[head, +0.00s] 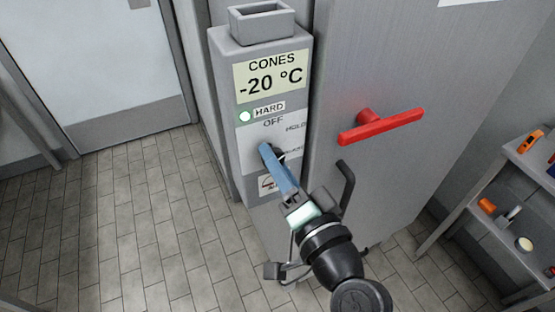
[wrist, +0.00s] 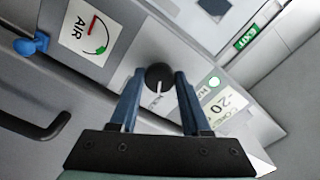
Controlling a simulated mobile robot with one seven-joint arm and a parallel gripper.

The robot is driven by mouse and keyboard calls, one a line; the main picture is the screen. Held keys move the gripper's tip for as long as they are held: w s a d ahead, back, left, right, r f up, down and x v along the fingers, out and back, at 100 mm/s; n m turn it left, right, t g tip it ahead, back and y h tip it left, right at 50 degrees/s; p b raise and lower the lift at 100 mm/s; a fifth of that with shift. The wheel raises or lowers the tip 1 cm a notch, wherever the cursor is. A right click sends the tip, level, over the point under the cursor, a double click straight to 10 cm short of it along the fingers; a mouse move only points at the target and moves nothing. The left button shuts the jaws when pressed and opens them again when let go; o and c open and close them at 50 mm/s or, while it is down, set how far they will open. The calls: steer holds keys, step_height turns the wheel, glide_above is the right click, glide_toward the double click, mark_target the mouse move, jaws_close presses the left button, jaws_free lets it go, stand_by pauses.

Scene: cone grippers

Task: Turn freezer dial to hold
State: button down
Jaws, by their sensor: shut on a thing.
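The dial panel (head: 257,133) is on the grey freezer control column. The printed words OFF and HOLD show at its top and right, with another partly hidden word below HOLD. The dark round freezer dial (wrist: 158,75) with a pale mark sits between my blue fingers in the wrist view. My gripper (head: 266,150) reaches the panel from the lower right and is shut on the dial. In the head view the fingers hide most of the dial, and I cannot tell exactly which word its mark points to.
Above the dial are a lit HARD lamp (head: 245,116) and a display (head: 271,77) reading CONES -20 °C. A red door handle (head: 381,127) juts out to the right. In the wrist view an AIR gauge (wrist: 90,38) and a blue knob (wrist: 31,46) lie left of the dial.

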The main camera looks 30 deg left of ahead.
stand_by(0.3)
steer(key=shift+c, duration=1.9)
jaws_free()
steer(key=shift+d, duration=0.1)
steer(key=b+v, duration=0.3)
steer(key=v, duration=1)
